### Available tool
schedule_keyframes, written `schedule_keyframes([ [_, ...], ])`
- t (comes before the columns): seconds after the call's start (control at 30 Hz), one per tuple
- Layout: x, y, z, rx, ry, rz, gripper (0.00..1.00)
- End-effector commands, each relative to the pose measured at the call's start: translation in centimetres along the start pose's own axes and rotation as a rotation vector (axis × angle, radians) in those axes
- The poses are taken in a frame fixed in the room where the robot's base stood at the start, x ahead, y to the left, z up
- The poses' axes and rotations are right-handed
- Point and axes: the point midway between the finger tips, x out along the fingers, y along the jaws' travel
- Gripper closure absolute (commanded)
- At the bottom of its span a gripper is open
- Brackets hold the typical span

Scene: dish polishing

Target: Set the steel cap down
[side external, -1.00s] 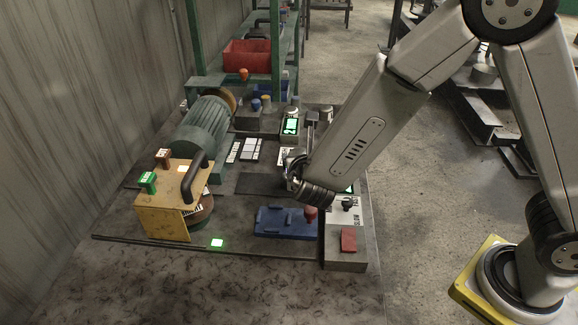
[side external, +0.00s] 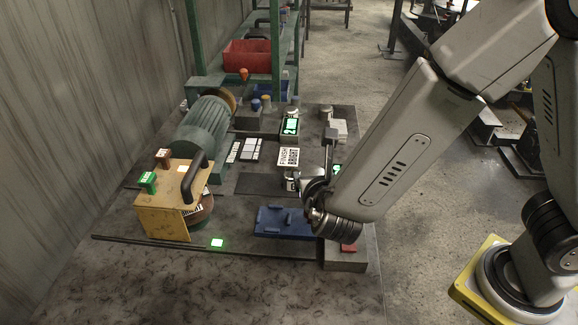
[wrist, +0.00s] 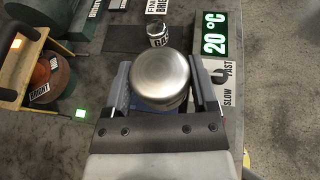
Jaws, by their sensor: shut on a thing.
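The steel cap (wrist: 161,76), a round brushed-metal piece, sits between the two fingers of my gripper (wrist: 161,82) in the wrist view. The gripper is shut on it, one finger on each side. The cap's height above the bench is unclear.
A small labelled metal cylinder (wrist: 158,34) stands beyond the cap. Near it are a FINISH BRIGHT card (side external: 289,157) and a 20 °C display (wrist: 212,33). The motor (side external: 203,128) and yellow guard (side external: 172,205) stand left.

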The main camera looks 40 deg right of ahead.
Motion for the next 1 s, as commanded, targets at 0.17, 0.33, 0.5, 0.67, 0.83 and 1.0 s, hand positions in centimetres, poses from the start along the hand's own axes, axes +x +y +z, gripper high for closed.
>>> schedule_keyframes([
  [0.17,-3.4,-1.4,-0.6,-0.002,-0.002,0.003,0.98],
  [0.33,-5.1,-2.5,-1.0,-0.004,-0.003,-0.001,0.98],
  [0.5,-5.7,-2.9,-1.1,-0.005,-0.004,-0.003,0.98],
  [0.67,-5.7,-2.9,-1.1,-0.005,-0.004,-0.004,0.98],
  [0.83,-5.0,-2.3,-1.2,-0.006,-0.004,-0.006,0.98],
  [1.0,-3.6,-0.9,-1.6,-0.006,-0.003,-0.007,0.98],
])
